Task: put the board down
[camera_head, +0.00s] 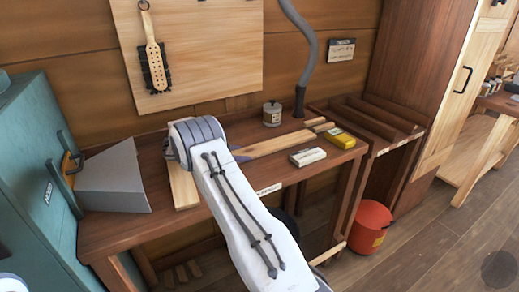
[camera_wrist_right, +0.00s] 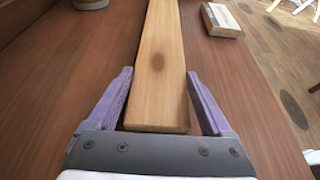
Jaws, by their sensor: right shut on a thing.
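The board (camera_head: 277,145) is a long, flat, light wooden strip at the workbench's top. In the right wrist view the board (camera_wrist_right: 163,70) runs straight away from me, with a dark round knot in it. My right gripper (camera_wrist_right: 160,100) has one purple finger along each side of the board's near end and is shut on it. In the head view the right gripper (camera_head: 237,153) is mostly hidden behind my white forearm. I cannot tell whether the board touches the bench or is just above it. My left gripper is not in view.
The dark wooden workbench (camera_head: 125,230) holds a grey wedge-shaped block (camera_head: 112,180), a tin (camera_head: 272,114), a pale box (camera_head: 307,157) and a yellow box (camera_head: 340,138). Another light wood piece (camera_head: 183,187) shows left of my forearm. A red bucket (camera_head: 369,226) stands on the floor.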

